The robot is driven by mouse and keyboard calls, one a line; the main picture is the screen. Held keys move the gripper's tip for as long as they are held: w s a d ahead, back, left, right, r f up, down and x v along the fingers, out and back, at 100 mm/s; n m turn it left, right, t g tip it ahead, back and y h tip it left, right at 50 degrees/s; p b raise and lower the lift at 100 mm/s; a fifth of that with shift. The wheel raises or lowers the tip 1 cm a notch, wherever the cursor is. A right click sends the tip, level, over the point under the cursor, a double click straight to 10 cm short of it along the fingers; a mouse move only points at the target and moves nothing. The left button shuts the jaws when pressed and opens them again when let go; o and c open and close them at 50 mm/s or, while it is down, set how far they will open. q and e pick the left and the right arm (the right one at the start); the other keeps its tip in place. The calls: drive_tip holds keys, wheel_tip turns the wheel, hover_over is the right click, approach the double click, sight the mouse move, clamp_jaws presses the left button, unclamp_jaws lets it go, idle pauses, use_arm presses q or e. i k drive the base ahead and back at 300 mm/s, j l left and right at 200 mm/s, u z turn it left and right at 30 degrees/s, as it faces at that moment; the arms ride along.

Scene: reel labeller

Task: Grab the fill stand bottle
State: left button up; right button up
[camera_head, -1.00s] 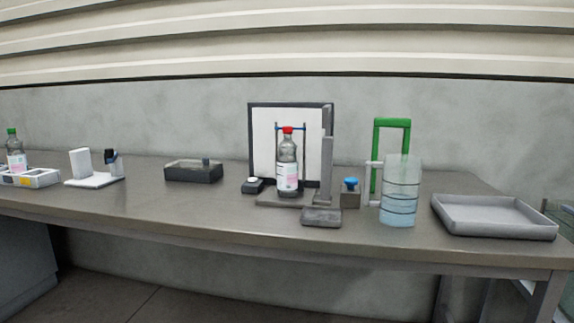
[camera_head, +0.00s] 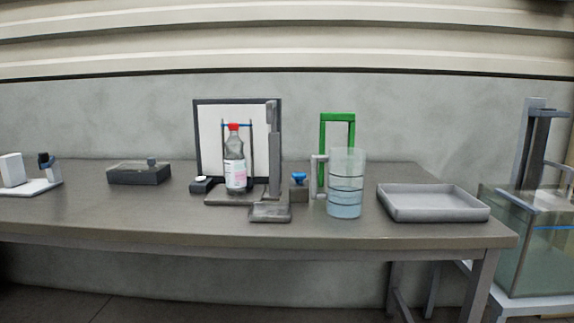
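A clear bottle with a red cap and a pink and white label (camera_head: 235,173) stands upright on a grey stand (camera_head: 232,200) in front of a white panel with a dark frame (camera_head: 208,135). Two thin posts with blue parts flank its neck. To its right stands a clear cylinder holding pale blue liquid (camera_head: 345,190), beside a green frame (camera_head: 337,117). Neither of my grippers shows in the head view.
The table (camera_head: 120,215) also holds a grey tray (camera_head: 433,205) on the right, a dark box (camera_head: 139,174) on the left and a white stand (camera_head: 30,188) at the far left. A blue knob (camera_head: 299,178) sits between stand and cylinder. A glass tank (camera_head: 535,240) stands right of the table.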

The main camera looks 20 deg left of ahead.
sight(236, 171)
drive_tip(key=i+j+z, duration=0.15)
drive_tip(key=j+z, duration=1)
drive_tip(key=j, duration=0.9)
